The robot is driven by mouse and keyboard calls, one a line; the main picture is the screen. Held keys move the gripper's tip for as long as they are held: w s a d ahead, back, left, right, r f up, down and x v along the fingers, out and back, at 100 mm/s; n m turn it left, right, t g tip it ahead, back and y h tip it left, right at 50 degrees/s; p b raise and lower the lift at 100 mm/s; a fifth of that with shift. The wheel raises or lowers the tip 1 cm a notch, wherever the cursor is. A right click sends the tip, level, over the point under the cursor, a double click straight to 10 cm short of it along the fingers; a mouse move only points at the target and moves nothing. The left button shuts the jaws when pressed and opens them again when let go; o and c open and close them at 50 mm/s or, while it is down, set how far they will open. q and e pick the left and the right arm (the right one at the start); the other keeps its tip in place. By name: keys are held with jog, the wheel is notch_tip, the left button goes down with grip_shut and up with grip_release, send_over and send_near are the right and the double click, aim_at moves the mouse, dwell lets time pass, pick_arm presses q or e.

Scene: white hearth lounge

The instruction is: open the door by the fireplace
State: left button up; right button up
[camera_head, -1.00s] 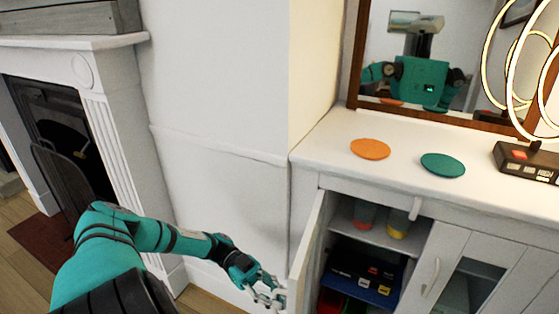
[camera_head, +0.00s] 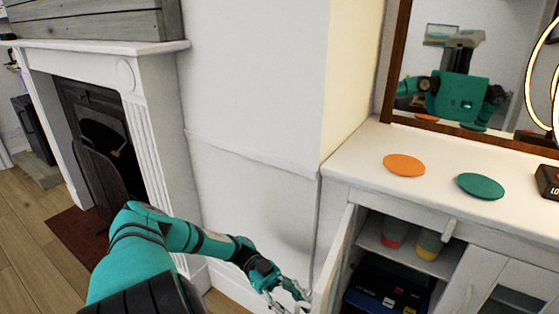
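The cabinet door (camera_head: 340,262) nearest the fireplace (camera_head: 110,130) is white and stands swung open, seen nearly edge-on. Behind it the cabinet interior shows cups (camera_head: 428,244) on a shelf and a dark blue box (camera_head: 385,293) below. My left gripper (camera_head: 290,300) is at the bottom of the picture, beside the outer face of the open door. Its fingers look spread, but whether they touch the door or its handle I cannot tell. My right gripper is not in the picture.
An orange disc (camera_head: 404,165) and a teal disc (camera_head: 480,186) lie on the white cabinet top (camera_head: 350,160). A mirror (camera_head: 460,65) stands behind them. A second cabinet door (camera_head: 470,292) at the right is closed. Wooden floor (camera_head: 35,240) is free at the left.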

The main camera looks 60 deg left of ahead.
pick_arm(q)
jog(key=s+a, duration=0.1)
jog(key=a, duration=0.9)
jog(key=shift+a, duration=0.1)
dwell(0.3)
